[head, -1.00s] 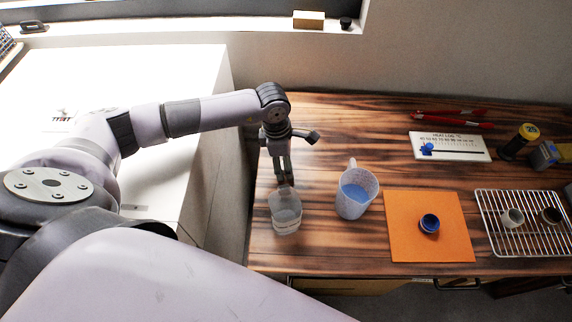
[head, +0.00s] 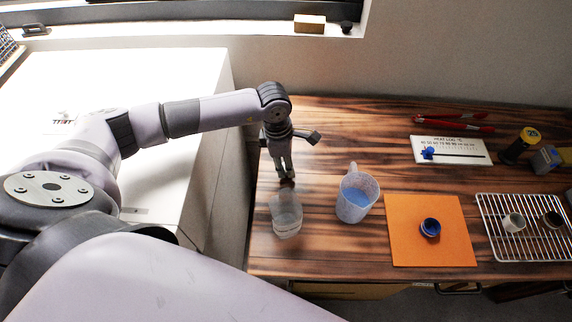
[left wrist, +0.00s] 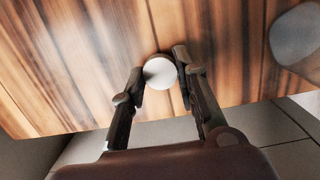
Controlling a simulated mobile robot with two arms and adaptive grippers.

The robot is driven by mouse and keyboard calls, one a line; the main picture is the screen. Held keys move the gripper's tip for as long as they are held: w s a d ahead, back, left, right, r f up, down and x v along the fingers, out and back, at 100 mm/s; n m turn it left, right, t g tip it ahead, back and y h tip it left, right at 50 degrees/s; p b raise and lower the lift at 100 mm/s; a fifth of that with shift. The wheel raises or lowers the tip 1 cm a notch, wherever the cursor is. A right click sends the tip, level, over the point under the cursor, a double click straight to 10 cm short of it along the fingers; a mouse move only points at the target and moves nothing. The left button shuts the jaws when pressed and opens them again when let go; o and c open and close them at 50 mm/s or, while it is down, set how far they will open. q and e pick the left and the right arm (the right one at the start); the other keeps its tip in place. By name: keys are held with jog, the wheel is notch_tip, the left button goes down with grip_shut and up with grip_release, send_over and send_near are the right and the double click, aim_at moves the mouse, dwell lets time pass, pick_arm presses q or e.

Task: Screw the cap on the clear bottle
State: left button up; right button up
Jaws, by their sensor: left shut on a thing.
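The clear bottle (head: 286,222) stands upright near the table's left front corner, its mouth without a cap as far as I can see. My left gripper (head: 286,180) points down just behind the bottle in the head view. In the left wrist view its fingers (left wrist: 163,75) are shut on a small round whitish thing, seemingly the cap (left wrist: 159,73). In the head view the fingers mostly hide it. A grey round shape at the upper right of the wrist view seems to be the bottle (left wrist: 299,36). My right gripper is not in view.
A jug of blue liquid (head: 355,200) stands close right of the bottle. Farther right are an orange mat (head: 405,245) with a blue cup (head: 430,228) and a wire rack (head: 497,240) with small cups. The table behind the jug is clear.

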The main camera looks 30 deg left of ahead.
pick_arm(q)
notch_tip(320, 180, up, 19)
jog(key=b, duration=0.2)
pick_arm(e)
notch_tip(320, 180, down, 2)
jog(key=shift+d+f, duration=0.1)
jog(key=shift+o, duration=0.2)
